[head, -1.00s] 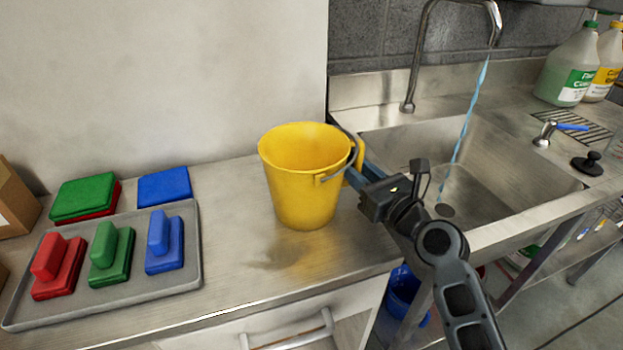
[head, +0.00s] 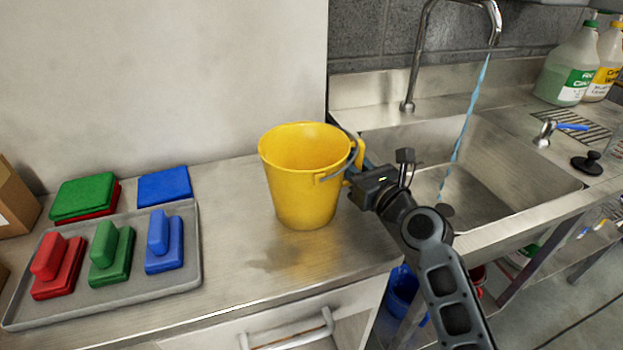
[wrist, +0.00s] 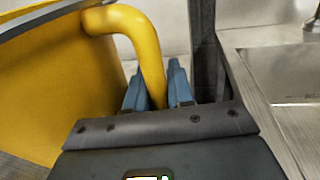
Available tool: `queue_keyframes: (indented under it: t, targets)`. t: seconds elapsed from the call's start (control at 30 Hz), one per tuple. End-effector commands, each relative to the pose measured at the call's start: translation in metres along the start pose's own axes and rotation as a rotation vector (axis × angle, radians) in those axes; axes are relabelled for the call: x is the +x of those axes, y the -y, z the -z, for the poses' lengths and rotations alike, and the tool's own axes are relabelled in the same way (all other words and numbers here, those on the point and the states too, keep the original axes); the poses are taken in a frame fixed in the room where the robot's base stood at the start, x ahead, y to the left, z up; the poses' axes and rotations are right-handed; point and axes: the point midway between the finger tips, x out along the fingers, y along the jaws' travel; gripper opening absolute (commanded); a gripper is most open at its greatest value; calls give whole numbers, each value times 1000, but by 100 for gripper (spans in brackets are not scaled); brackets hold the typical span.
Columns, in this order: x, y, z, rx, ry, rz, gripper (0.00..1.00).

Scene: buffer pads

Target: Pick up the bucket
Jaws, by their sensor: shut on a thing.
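The yellow bucket (head: 304,190) stands upright on the steel counter, with a dark wire bail at its rim. Its yellow side handle (wrist: 140,40) shows in the wrist view, curving down between the two blue fingers of my gripper (wrist: 157,92). The gripper is shut on this handle. In the head view my gripper (head: 352,178) is at the bucket's right side, with its fingers partly hidden by the bucket and the gripper body. The bucket appears to rest on the counter.
A sink (head: 480,185) with running water lies to the right. A grey tray (head: 110,295) with red, green and blue pads stands at left, and a green pad (head: 84,195) and blue pad (head: 164,184) lie behind it. The counter in front of the bucket is clear.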

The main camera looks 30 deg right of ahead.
Motion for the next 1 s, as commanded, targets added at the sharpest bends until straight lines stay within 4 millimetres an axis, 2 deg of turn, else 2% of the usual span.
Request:
queue_keyframes:
  t: [0.43, 0.57, 0.73, 0.8, 1.0]
  targets:
    - [0, 0, -6, 0, 1, 0, 0]
    - [0, 0, -19, 0, 3, -1, 0]
    - [0, -1, -47, -1, 4, 0, 0]
    - [-9, 10, -49, 0, 2, 4, 0]
    - [-34, 37, -72, -1, 3, 4, 0]
